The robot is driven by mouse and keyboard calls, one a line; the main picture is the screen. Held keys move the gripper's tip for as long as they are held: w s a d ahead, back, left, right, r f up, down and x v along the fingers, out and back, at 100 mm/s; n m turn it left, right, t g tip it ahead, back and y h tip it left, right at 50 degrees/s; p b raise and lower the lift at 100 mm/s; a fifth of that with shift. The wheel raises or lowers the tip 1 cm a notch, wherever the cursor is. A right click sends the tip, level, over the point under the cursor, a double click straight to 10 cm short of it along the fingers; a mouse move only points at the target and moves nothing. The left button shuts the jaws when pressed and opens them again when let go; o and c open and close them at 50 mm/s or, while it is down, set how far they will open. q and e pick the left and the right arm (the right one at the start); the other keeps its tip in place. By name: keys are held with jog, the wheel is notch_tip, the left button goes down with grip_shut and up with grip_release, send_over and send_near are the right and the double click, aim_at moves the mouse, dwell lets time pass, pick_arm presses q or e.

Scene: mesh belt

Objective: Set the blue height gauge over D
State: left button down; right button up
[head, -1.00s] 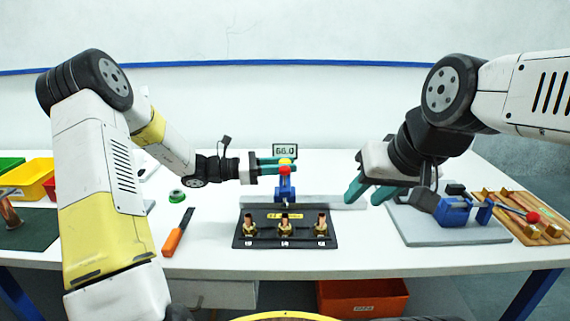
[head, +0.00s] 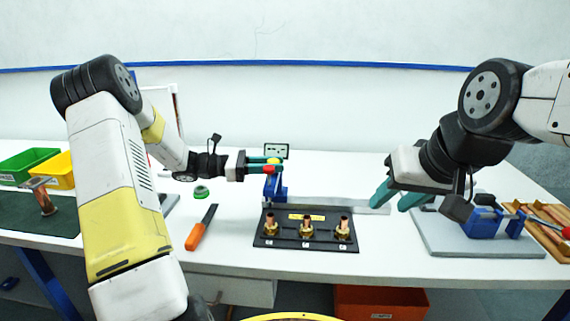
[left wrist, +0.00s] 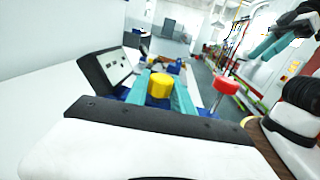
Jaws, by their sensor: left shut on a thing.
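The blue height gauge (head: 273,188) stands upright at the grey bar (head: 335,206), behind the left fitting. My left gripper (head: 270,163) is shut on its upper part. In the left wrist view, its yellow top (left wrist: 159,87) shows between the teal fingers, with the red knob (left wrist: 226,83) to the right and the dark-framed display (left wrist: 112,70) to the left. The display reading is not legible. A black plate (head: 290,243) in front carries three brass fittings with small white labels, too small to read. My right gripper (head: 396,197) is open and empty near the bar's right end.
An orange-handled tool (head: 200,229) and a green roll (head: 201,191) lie left of the plate. A grey board (head: 465,240) with a blue clamp is at right, beside a wooden rack (head: 545,240). Green (head: 28,163) and yellow (head: 60,169) bins stand far left.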

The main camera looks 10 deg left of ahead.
pick_arm(q)
jog(key=shift+w+a, duration=0.1)
jog(key=shift+a, duration=0.15)
jog(key=c, duration=1.1)
grip_release()
jog(key=a, duration=0.2)
jog(key=s+a, duration=0.1)
jog(key=a, duration=0.4)
jog(key=shift+s+a, duration=0.2)
jog(key=shift+a, duration=0.2)
jog(key=shift+a, duration=0.1)
